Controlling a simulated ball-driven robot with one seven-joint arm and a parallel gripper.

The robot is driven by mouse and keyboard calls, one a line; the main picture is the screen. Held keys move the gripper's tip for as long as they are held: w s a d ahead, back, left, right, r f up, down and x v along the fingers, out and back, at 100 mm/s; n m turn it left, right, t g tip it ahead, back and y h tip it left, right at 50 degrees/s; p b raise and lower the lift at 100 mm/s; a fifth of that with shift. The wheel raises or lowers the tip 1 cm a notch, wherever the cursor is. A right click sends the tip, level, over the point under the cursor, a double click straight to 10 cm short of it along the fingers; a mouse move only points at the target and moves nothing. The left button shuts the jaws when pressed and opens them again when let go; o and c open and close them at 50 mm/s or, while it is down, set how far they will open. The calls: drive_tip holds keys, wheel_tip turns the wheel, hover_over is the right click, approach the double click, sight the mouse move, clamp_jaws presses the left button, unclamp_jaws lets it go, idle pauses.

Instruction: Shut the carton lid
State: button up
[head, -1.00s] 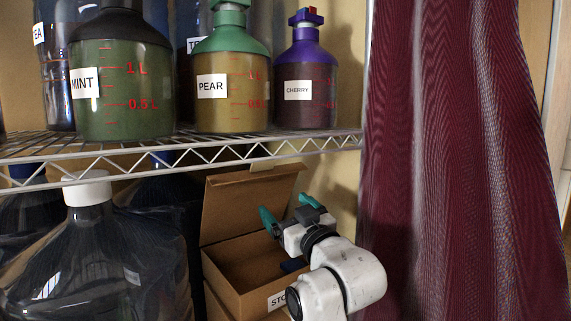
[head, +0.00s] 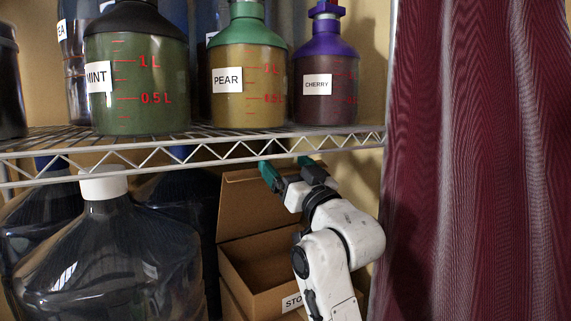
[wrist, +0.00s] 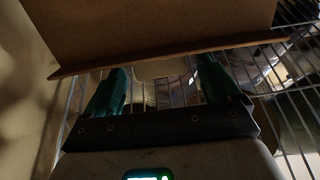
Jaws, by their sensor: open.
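The brown carton (head: 237,286) stands under the wire shelf, its lid (head: 245,208) raised at the back and its inside open to view. A label reading "STO" is on its front, partly hidden by my arm. My gripper (head: 287,168) is open and empty, near the lid's top edge at its right side, just below the shelf. In the wrist view the lid (wrist: 150,28) fills the top, its edge crossing just past the teal fingertips (wrist: 163,76). I cannot tell whether they touch it.
The wire shelf (head: 200,141) runs close above the lid and gripper, carrying the mint (head: 137,90), pear (head: 247,95) and cherry (head: 322,92) bottles. A large dark jug (head: 105,260) stands left of the carton. A maroon curtain (head: 480,150) hangs at right.

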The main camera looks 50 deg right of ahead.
drive_tip(key=shift+w+d+r, duration=0.1)
drive_tip(key=shift+w+r, duration=0.1)
drive_tip(key=shift+w, duration=0.25)
drive_tip(key=c, duration=1.5)
drive_tip(key=shift+f, duration=0.1)
